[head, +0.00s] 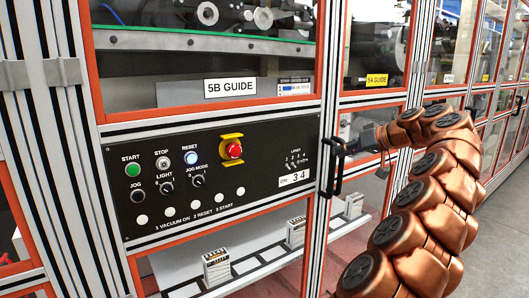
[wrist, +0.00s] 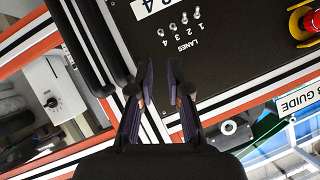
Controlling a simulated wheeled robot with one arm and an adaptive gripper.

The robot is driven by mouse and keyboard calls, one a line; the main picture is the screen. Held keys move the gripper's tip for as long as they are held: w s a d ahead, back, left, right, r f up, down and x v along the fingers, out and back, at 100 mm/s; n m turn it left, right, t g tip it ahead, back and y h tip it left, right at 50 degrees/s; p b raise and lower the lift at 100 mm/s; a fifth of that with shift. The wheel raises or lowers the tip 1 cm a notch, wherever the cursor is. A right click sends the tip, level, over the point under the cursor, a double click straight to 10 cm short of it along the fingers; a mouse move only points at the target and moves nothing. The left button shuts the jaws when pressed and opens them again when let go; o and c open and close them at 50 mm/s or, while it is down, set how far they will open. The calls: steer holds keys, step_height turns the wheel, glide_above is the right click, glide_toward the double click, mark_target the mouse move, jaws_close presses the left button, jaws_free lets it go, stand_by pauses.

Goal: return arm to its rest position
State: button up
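My copper-coloured arm (head: 440,210) rises from the bottom right of the head view and bends over toward the cabinet. My gripper (head: 345,147) is at its end, close to a black door handle (head: 329,180) right of the control panel. In the wrist view, the two dark fingers of my gripper (wrist: 160,68) stand apart with nothing seen between them. The panel and frame show beyond the gap. Black bars (wrist: 88,45) run just left of the fingers there; I cannot tell whether anything touches.
The black control panel (head: 220,177) has buttons, a lit blue reset and a red emergency stop (head: 233,149) on yellow. Orange-edged glass doors and metal posts (head: 63,130) form a close wall. Grey floor (head: 495,245) is clear at right.

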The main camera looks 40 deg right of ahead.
steer(key=w+a+f+n+g+y, duration=0.1)
steer(key=w+a+n+g+y, duration=0.15)
steer(key=a, duration=1.25)
steer(key=w+a+f+n+g+y, duration=0.1)
steer(key=w+a+f+g, duration=0.15)
steer(key=a, duration=1.25)
steer(key=s+a+f+g, duration=0.3)
steer(key=s+a, duration=0.2)
steer(key=a, duration=0.5)
steer(key=s+a+f+g+h, duration=0.35)
steer(key=s+a+f, duration=0.6)
steer(key=s, duration=0.35)
steer(key=s+d+f+g+h, duration=0.1)
steer(key=s+f, duration=0.3)
steer(key=s, duration=0.3)
steer(key=s+d+f+g+h, duration=0.1)
steer(key=s+d+f, duration=0.1)
steer(key=s+f, duration=0.3)
steer(key=s, duration=0.3)
steer(key=shift+s+f+m+h, duration=0.3)
steer(key=shift+m, duration=0.05)
steer(key=shift+a+g, duration=0.1)
steer(key=shift+g, duration=0.15)
